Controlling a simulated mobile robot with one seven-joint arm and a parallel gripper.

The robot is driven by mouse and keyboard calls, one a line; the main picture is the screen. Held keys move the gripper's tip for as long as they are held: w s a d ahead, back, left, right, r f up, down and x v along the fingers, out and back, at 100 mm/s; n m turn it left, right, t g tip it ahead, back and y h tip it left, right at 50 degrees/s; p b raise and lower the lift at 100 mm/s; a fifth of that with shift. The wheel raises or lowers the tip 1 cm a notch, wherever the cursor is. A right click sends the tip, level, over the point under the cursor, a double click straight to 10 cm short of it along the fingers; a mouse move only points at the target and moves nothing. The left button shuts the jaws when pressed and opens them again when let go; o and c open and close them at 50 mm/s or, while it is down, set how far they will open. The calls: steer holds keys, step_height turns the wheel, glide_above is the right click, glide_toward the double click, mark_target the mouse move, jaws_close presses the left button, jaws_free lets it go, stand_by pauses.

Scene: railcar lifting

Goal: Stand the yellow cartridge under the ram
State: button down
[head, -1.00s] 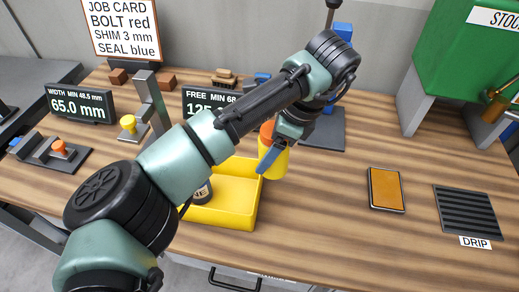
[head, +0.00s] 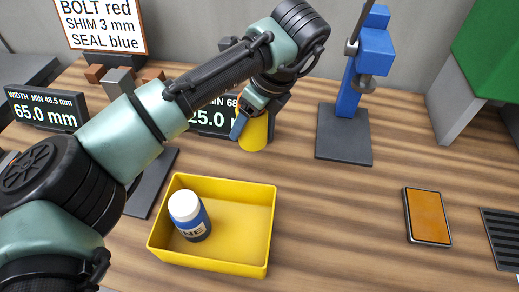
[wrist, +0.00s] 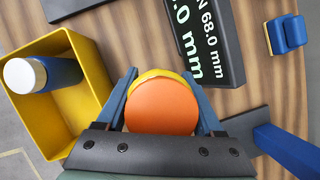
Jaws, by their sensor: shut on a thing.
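The yellow cartridge (head: 254,136) is upright in my gripper (head: 254,112), left of the blue press (head: 371,50). In the wrist view, the blue fingers of my gripper (wrist: 160,92) close on both sides of the cartridge, whose orange top (wrist: 162,106) faces the camera. The press has a grey ram (head: 364,83) above a dark base plate (head: 343,153). The plate is empty where it shows. A gap of table lies between cartridge and plate. I cannot tell whether the cartridge touches the table.
A yellow tray (head: 272,225) holding a blue, white-capped bottle (head: 190,215) stands in front. The FREE display (head: 210,120) is close behind the cartridge. An orange-faced pad (head: 427,215) and dark drip grille (head: 504,235) lie at right. The table before the press is clear.

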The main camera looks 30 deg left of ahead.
mark_target(264, 128)
step_height(264, 128, down, 9)
steer(key=shift+s+d+r, duration=0.1)
steer(key=shift+r, duration=0.05)
stand_by(0.4)
jaws_free()
steer(key=v, duration=1.2)
steer(key=shift+s+r, duration=0.1)
